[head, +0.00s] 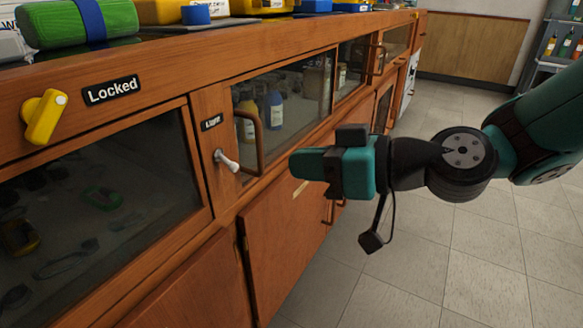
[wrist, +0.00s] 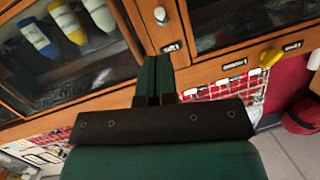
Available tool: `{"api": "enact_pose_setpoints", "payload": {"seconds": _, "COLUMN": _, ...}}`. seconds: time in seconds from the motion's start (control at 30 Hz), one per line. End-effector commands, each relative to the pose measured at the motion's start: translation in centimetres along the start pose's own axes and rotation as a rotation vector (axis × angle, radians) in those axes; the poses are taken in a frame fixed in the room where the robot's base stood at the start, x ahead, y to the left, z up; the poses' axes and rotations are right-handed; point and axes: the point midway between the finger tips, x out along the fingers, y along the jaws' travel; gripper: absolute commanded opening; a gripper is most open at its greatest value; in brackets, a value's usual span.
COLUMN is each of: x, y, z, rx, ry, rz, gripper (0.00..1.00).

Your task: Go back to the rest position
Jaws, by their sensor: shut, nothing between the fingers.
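My gripper (head: 298,165) is at the middle of the head view, in front of the wooden cabinet (head: 190,100). Its teal fingers are shut together with nothing between them. In the wrist view the shut fingers (wrist: 155,78) point at the cabinet front, below a light switch (wrist: 160,15). In the head view the switch (head: 227,161), under a "Light" label, is left of the fingertips. A gap seems to lie between them, though its depth is hard to tell. My teal arm reaches in from the right.
A yellow knob (head: 44,117) sits by a "Locked" label on the cabinet. A curved door handle (head: 256,140) is close behind my fingertips. Bottles (head: 275,108) stand behind the glass. Tiled floor (head: 450,255) is open at the right.

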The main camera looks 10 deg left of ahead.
Motion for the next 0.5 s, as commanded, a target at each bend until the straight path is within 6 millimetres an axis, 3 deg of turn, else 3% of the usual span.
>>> {"api": "enact_pose_setpoints", "payload": {"seconds": 0.5, "x": -0.64, "y": -0.67, "z": -0.08, "rx": -0.002, "ry": -0.019, "rz": -0.018, "gripper": 0.0}}
